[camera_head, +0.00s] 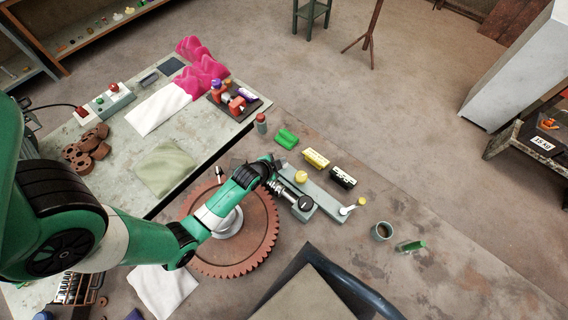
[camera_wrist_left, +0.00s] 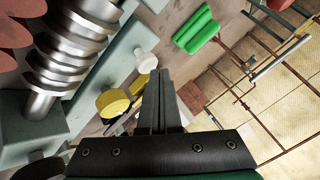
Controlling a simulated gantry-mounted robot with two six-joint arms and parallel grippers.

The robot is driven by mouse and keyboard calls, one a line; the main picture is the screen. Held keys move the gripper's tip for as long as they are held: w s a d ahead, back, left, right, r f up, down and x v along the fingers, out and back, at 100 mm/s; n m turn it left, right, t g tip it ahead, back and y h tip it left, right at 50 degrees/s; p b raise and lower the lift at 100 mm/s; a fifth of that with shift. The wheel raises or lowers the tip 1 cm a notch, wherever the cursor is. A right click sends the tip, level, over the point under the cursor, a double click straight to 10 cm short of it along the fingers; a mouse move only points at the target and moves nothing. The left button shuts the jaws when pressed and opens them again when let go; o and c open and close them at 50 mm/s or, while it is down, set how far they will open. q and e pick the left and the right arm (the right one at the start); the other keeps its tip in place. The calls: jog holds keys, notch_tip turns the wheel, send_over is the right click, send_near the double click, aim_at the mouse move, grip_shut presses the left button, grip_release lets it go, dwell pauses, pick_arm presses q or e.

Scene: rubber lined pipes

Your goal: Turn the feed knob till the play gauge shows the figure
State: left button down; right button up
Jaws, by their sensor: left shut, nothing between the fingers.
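A large brown gear wheel (camera_head: 262,238) lies on the bench beside a grey-green fixture (camera_head: 325,198) with a steel worm shaft (camera_wrist_left: 75,45). The fixture carries a black round knob (camera_head: 305,203), a yellow disc (camera_head: 300,176) and a white part with a yellow end (camera_head: 361,201). The yellow disc shows in the left wrist view (camera_wrist_left: 112,104), near a white round part (camera_wrist_left: 146,60). I cannot tell which is the feed knob or read a gauge figure. My left gripper (camera_head: 277,184) is shut and empty, over the fixture near its worm shaft; its fingers (camera_wrist_left: 158,75) touch nothing I can make out.
Green (camera_head: 287,138), yellow (camera_head: 316,159) and black (camera_head: 343,177) items lie behind the fixture. A cup (camera_head: 381,231) and a small green item (camera_head: 411,246) stand to its right. A dark-edged panel (camera_head: 305,297) is in front.

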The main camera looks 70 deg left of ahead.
pick_arm(q)
jog(key=shift+f+b, duration=0.45)
jog(key=shift+f, duration=0.15)
dwell(0.7)
jog(key=shift+r, duration=0.1)
jog(key=shift+r+p, duration=1)
jog(key=shift+p, duration=0.1)
notch_tip(320, 180, up, 5)
jog(key=p, duration=0.5)
dwell(0.6)
